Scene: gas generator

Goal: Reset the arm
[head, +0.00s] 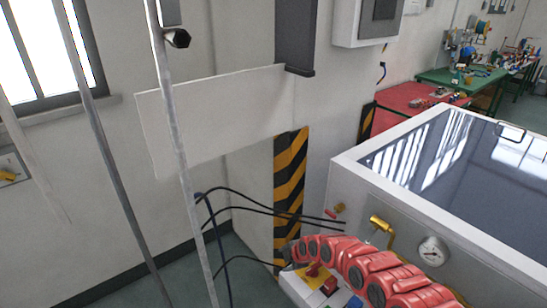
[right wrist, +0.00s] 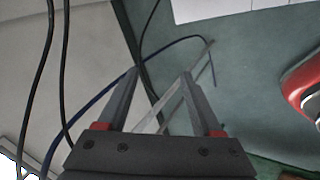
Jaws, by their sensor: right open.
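The right gripper shows clearly in the right wrist view (right wrist: 160,74). Its two grey fingers stand apart with nothing between them, over the green floor and cables. My left gripper is not in view. The white gas generator cabinet (head: 345,187) stands at the right of the head view, with a dark glossy top. Its front carries a round gauge (head: 432,251), a yellow valve handle (head: 381,223) and a small red knob (head: 340,208).
Dark cables (head: 262,207) run beside the cabinet; a blue cable (right wrist: 95,103) passes near the fingers in the wrist view. A striped pillar (head: 290,185) stands behind. Thin grey poles cross the left side.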

